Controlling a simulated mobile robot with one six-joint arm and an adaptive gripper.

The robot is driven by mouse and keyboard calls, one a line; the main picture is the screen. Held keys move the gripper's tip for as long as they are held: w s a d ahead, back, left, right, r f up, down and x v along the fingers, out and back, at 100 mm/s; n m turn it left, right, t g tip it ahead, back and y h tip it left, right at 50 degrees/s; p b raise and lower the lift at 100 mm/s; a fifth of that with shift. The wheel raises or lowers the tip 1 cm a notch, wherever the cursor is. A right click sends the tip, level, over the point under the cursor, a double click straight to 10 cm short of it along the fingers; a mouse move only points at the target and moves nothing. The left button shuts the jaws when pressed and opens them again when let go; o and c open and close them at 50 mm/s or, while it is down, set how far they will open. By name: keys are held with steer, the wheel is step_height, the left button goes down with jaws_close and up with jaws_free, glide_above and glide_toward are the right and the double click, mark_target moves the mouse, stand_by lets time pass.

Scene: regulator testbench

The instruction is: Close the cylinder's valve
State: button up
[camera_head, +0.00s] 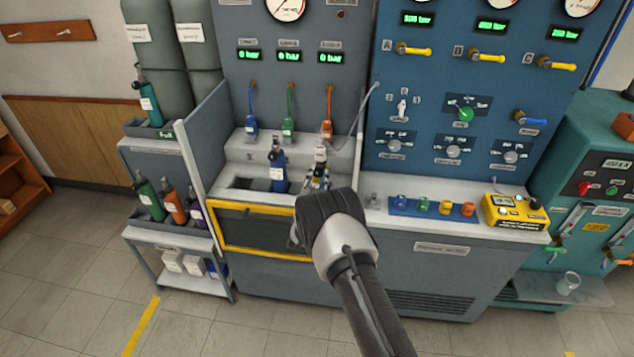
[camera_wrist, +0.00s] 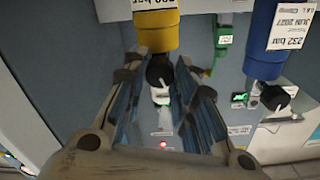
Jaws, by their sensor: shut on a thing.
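A yellow cylinder (camera_wrist: 157,32) with a white pressure label hangs down from the top edge of the wrist view, which appears inverted. Its black valve knob (camera_wrist: 160,70) sits between the fingers of my gripper (camera_wrist: 163,80), which is shut on it. In the head view my gripper (camera_head: 318,178) is over the bench bay, and my wrist hides most of what it holds. A blue cylinder (camera_head: 277,172) stands upright just left of it. In the wrist view the blue cylinder (camera_wrist: 272,40) is at the right, with its own black knob (camera_wrist: 275,97), clear of the fingers.
Blue, green and orange hoses (camera_head: 289,125) hang on the bench wall behind. A yellow-framed guard (camera_head: 262,232) fronts the bay. Right are several coloured fittings (camera_head: 445,207) and a yellow device (camera_head: 515,212). More bottles (camera_head: 172,203) stand on a left rack. Open floor lies in front.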

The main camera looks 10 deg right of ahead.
steer(key=shift+m+b, duration=1.75)
steer(key=shift+m, duration=0.35)
steer(key=o, duration=1.1)
steer(key=v, duration=1.2)
